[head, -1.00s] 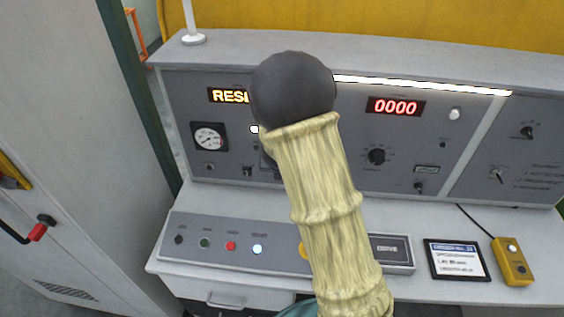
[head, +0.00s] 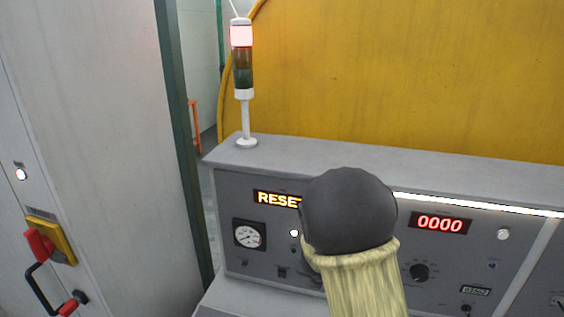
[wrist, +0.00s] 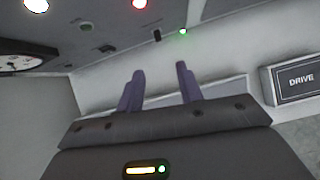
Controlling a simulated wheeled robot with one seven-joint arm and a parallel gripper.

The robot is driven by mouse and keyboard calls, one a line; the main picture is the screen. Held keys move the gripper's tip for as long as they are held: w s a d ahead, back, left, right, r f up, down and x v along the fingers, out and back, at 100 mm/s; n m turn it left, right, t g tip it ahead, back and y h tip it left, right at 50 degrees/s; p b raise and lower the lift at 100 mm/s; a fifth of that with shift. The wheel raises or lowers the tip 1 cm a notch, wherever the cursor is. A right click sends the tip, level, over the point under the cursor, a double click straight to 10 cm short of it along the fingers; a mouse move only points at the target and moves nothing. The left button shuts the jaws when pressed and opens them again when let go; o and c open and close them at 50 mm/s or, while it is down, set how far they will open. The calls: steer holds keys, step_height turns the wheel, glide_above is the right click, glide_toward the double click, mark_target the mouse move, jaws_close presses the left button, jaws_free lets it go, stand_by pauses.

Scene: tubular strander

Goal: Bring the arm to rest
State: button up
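My gripper (wrist: 160,70) shows in the wrist view as two purple fingers standing apart with nothing between them. It points toward the grey control console, with a plate marked DRIVE (wrist: 301,80) to its right. In the head view my arm, with a black rounded end and a pale yellow ribbed sleeve, stands in front of the console (head: 330,155). It hides part of the amber display reading "RESE" (head: 276,198). My gripper is not visible in the head view.
A signal tower (head: 243,80) stands on the console top with its upper red light lit. A red display (head: 440,223) reads 0000. A round gauge (head: 249,235) is at the left. A grey cabinet with a red-handled switch (head: 42,245) stands at far left. A yellow panel (head: 420,80) rises behind.

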steer(key=s+d+r+m+g+y, duration=0.1)
steer(key=s+r+m, duration=0.1)
steer(key=s+m, duration=0.8)
steer(key=s+d+r+m+g+y, duration=0.1)
steer(key=s+m, duration=0.9)
steer(key=m, duration=1.1)
step_height(320, 180, up, 2)
steer(key=shift+s+d+r+g, duration=0.1)
steer(key=shift+s+d+g, duration=0.15)
steer(key=shift+g, duration=0.45)
